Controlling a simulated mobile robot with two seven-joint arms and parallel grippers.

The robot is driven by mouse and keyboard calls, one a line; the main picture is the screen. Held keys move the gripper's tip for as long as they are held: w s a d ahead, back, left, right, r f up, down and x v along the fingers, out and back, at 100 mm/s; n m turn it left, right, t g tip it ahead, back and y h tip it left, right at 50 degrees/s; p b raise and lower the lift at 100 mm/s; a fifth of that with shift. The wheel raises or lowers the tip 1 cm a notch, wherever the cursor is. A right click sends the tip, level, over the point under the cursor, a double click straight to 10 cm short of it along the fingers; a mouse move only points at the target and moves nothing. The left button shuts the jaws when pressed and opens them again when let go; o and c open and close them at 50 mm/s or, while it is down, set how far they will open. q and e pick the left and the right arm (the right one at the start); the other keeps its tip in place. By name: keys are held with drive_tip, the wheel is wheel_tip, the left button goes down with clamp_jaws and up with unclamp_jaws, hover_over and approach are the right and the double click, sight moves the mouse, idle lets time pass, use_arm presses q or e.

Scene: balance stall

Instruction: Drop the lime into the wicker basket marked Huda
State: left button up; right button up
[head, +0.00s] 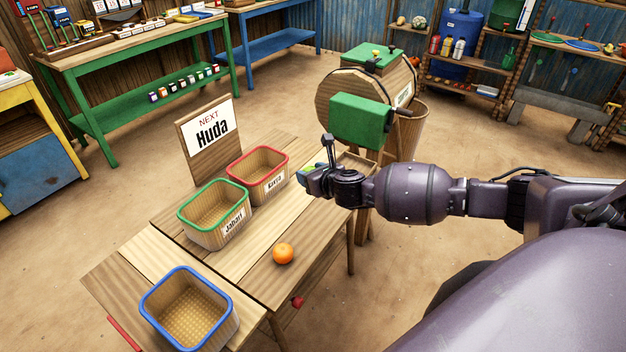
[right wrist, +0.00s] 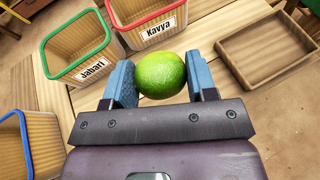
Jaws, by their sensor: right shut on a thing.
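My right gripper (head: 310,172) is over the back right part of the wooden table, shut on the green lime (right wrist: 161,75). In the right wrist view the lime sits between the two blue fingers (right wrist: 160,82). A sign (head: 210,128) behind the baskets reads "NEXT Huda". The blue-rimmed wicker basket (head: 188,309) stands at the front left; no label on it can be seen. The green-rimmed basket (head: 214,213) is labelled Jabari. The red-rimmed basket (head: 258,175) is labelled Kavya in the right wrist view (right wrist: 147,22). My left gripper is not in view.
An orange (head: 283,253) lies on the table (head: 262,228) right of the baskets. A shallow wooden tray (right wrist: 268,82) is right of the gripper in the right wrist view. A wooden drum with a green box (head: 362,120) stands behind the gripper. The table's middle strip is mostly bare.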

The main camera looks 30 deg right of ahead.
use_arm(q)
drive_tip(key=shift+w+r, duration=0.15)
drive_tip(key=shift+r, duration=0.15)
use_arm(e)
drive_tip(key=shift+r, duration=0.3)
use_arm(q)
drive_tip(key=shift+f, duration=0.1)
